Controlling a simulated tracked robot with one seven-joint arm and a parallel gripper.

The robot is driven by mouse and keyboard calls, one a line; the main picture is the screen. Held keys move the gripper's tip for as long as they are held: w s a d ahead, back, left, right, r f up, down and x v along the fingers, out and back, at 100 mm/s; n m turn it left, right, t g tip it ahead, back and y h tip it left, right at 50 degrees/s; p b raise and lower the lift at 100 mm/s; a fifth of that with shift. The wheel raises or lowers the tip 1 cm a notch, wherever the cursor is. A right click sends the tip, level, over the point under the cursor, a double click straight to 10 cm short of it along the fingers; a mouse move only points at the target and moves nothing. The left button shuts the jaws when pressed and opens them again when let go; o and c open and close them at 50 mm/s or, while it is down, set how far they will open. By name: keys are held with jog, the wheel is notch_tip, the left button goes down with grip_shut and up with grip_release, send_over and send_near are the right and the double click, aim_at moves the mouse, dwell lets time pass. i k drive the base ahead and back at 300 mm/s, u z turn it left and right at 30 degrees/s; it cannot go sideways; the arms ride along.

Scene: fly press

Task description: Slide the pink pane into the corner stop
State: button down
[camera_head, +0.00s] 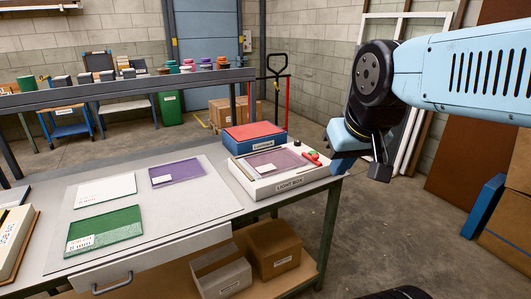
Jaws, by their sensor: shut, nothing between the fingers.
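A pinkish-mauve pane (273,162) with a white label lies flat on the light box (288,184) at the table's right end. My gripper (380,172) hangs to the right of the light box, clear of the table edge, shut and empty.
A purple pane (175,173), a clear white pane (105,190) and a green pane (104,230) lie on a pale mat. A blue box with a red top (254,136) stands behind the light box. Floor right of the table is open.

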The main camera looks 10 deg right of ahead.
aim_at(266, 164)
jog(key=i, duration=1)
